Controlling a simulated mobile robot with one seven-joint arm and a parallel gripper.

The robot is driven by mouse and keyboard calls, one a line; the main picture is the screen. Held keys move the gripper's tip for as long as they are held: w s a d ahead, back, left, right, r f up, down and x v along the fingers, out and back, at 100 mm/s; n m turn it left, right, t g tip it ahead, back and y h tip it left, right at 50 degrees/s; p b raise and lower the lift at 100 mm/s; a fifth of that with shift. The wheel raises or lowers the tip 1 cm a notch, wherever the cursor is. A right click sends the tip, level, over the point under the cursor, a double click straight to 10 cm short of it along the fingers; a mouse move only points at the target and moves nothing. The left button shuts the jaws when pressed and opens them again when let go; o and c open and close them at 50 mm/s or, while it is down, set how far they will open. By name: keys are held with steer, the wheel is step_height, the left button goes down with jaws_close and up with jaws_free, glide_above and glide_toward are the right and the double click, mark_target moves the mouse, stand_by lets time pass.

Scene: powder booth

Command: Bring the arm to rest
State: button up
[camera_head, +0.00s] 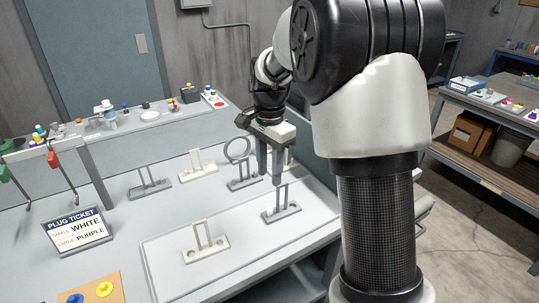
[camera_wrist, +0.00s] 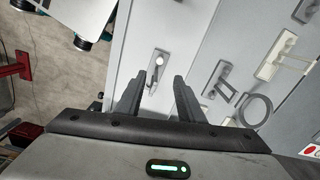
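My gripper (camera_head: 270,170) hangs fingers-down at the end of my arm, over the right part of the grey bench. In the wrist view its two fingers (camera_wrist: 158,95) stand apart with nothing between them. A grey bracket with two uprights (camera_head: 281,213) stands just below and in front of the gripper. The wrist view shows a grey bracket (camera_wrist: 152,77) beyond the fingertips with a small white round spot (camera_wrist: 159,60) on it. The plug ticket (camera_head: 78,231) reads small white, large purple.
A pale bracket (camera_head: 206,248) stands on the front panel. More brackets stand behind, one beside a grey ring (camera_head: 237,149). A back shelf (camera_head: 150,114) holds small coloured parts. An orange board (camera_head: 93,291) lies front left. A side table (camera_head: 500,112) stands at right.

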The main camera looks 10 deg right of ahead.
steer(key=shift+r, duration=2.2)
